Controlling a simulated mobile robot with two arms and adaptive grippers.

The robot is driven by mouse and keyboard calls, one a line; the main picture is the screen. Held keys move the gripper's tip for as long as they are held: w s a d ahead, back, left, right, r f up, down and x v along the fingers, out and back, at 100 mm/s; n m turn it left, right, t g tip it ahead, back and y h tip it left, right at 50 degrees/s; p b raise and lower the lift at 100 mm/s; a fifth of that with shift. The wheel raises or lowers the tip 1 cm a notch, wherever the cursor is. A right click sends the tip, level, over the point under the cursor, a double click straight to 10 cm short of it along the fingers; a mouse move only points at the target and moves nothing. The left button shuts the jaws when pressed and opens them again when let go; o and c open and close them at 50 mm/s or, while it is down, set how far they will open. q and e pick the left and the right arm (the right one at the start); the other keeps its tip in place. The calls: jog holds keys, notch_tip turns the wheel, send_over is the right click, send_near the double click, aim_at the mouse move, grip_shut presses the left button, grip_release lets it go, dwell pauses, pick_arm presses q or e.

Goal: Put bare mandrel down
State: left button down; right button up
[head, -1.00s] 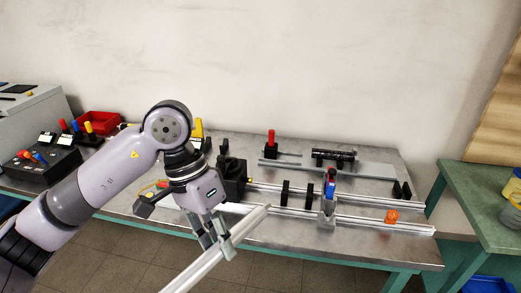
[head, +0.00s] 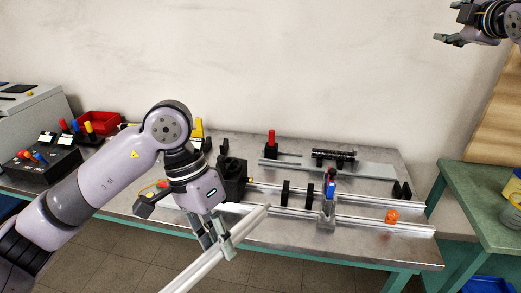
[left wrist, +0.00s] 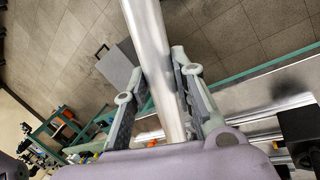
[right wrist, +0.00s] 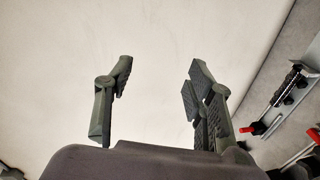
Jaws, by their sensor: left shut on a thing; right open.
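The bare mandrel (head: 205,262) is a long, plain silver bar. My left gripper (head: 217,238) is shut on it near its upper right end and holds it tilted in front of the workbench's front edge; its lower end runs out of the head view. In the left wrist view the mandrel (left wrist: 156,70) passes between the two fingers (left wrist: 165,108). My right gripper (head: 447,40) is open and empty, high at the upper right in the head view. The right wrist view shows its spread fingers (right wrist: 157,100) against the wall.
A black patterned bar (head: 334,154) lies at the back. A red bin (head: 98,123) stands left; a green table (head: 490,205) stands right.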

pick_arm(q)
jog(key=shift+d, duration=0.1)
pick_arm(e)
jog(key=a+f+n+g+y, duration=0.2)
jog(key=a+f+n, duration=0.15)
jog(key=a, duration=0.65)
jog(key=a+f+n+g+y, duration=0.2)
jog(key=a+f+g, duration=0.15)
jog(key=a, duration=0.55)
jog(key=a+f+n+g+y, duration=0.2)
jog(key=a+f, duration=0.3)
jog(key=a, duration=0.5)
jog(key=s+a+f+n+g+h, duration=0.25)
jog(key=s+a+f+g, duration=0.2)
jog(key=s+a, duration=0.3)
jog(key=s+a+f+n+g+h, duration=0.1)
jog(key=s+a+f+n+g, duration=0.35)
jog(key=s+a, duration=0.35)
notch_tip(320, 180, down, 12)
jog(key=s+d, duration=0.1)
jog(key=s, duration=0.1)
jog(key=shift+d+f, duration=0.2)
jog(key=shift+d, duration=0.2)
jog(key=shift+s, duration=0.1)
jog(key=shift+c, duration=0.5)
